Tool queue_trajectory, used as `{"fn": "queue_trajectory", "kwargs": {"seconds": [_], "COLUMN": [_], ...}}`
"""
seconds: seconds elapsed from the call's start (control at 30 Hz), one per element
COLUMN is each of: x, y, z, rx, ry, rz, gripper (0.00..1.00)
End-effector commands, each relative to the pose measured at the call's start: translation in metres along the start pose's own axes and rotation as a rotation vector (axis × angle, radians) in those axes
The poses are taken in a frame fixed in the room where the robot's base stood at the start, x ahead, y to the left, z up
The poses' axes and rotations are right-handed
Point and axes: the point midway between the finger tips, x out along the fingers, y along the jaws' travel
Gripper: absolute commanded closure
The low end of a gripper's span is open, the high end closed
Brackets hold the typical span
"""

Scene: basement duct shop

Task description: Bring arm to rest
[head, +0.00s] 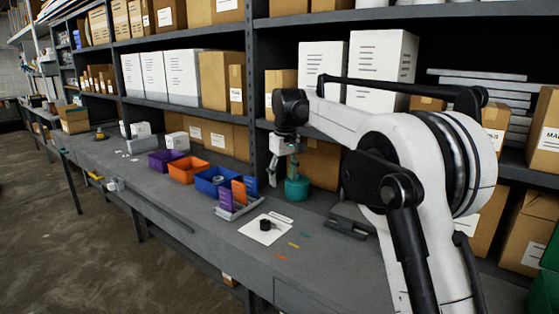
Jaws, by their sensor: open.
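My arm (345,118) reaches in from the right, bent, with its wrist over the back part of the grey workbench (200,222). My gripper (283,174) points down and is open. I see nothing held between its fingers. A teal round object (297,189) stands on the bench close beside the fingers in the picture. I cannot tell whether they touch.
Purple (163,163), orange (187,173) and blue (209,187) bins line the bench. A rack (238,212) holds purple and orange pieces. A white sheet (262,238) carries a black round part (266,225). Shelves with boxes (216,80) rise behind my arm.

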Motion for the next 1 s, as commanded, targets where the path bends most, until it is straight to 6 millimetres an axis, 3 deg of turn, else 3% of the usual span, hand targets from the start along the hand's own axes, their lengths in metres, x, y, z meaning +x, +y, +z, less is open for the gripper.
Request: {"fn": "queue_trajectory", "kwargs": {"seconds": [0.2, 0.5, 0.77, 1.0], "x": [-0.04, -0.077, -0.093, -0.092], "y": [0.003, -0.004, -0.018, -0.036], "z": [0.052, 0.131, 0.206, 0.277], "rx": [0.074, 0.176, 0.262, 0.342], "ry": [0.055, 0.133, 0.202, 0.266], "rz": [0.028, 0.064, 0.094, 0.119], "gripper": [0.5, 0.5, 0.5, 0.5]}}
